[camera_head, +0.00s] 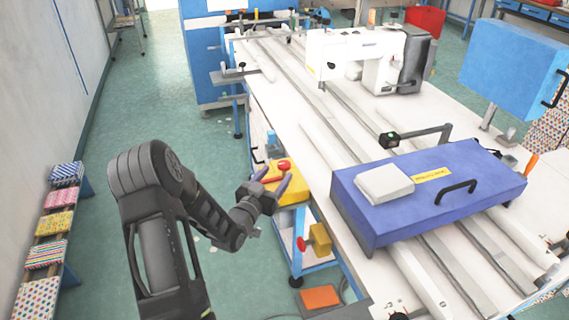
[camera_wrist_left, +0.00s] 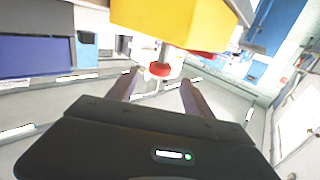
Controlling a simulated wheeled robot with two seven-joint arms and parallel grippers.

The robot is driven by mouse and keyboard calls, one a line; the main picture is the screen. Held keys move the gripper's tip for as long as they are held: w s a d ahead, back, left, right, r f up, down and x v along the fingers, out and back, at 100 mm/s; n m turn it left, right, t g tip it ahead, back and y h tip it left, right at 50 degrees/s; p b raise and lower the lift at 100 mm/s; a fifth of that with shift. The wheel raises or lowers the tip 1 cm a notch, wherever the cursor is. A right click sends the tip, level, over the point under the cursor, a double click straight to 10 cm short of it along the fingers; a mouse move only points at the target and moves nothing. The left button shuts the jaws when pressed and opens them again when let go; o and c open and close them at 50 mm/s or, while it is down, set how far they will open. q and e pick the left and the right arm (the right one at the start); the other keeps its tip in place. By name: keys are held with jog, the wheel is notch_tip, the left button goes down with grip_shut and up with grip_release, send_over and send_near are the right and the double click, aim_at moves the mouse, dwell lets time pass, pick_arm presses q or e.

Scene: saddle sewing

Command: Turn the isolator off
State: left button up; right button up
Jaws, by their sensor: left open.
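A yellow box with a red lever (camera_head: 285,178), which looks like the isolator, is mounted at the left side of the long white table. My left gripper (camera_head: 272,180) is open and right beside it, its two fingers overlapping the box in the head view. In the left wrist view, a yellow box (camera_wrist_left: 170,22) fills the top, with a grey stem ending in a red knob (camera_wrist_left: 159,69). The knob appears between the tips of the open left gripper (camera_wrist_left: 161,82); I cannot tell whether they touch. My right gripper is not in view.
A second, smaller yellow box (camera_head: 320,238) with a red knob sits lower on the table's side. A blue-purple cover (camera_head: 450,205) and a white sewing machine (camera_head: 350,52) stand on the table. The green floor (camera_head: 165,100) behind my left arm is clear.

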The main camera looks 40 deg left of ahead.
aim_at(281, 168)
pick_arm(q)
jog(key=w, duration=0.2)
jog(key=w+p, duration=0.1)
jog(key=w, duration=0.1)
jog(key=w+a, duration=0.1)
jog(key=w, duration=0.1)
jog(key=shift+w+p, duration=0.1)
jog(key=shift+p, duration=0.2)
grip_shut()
dwell(0.6)
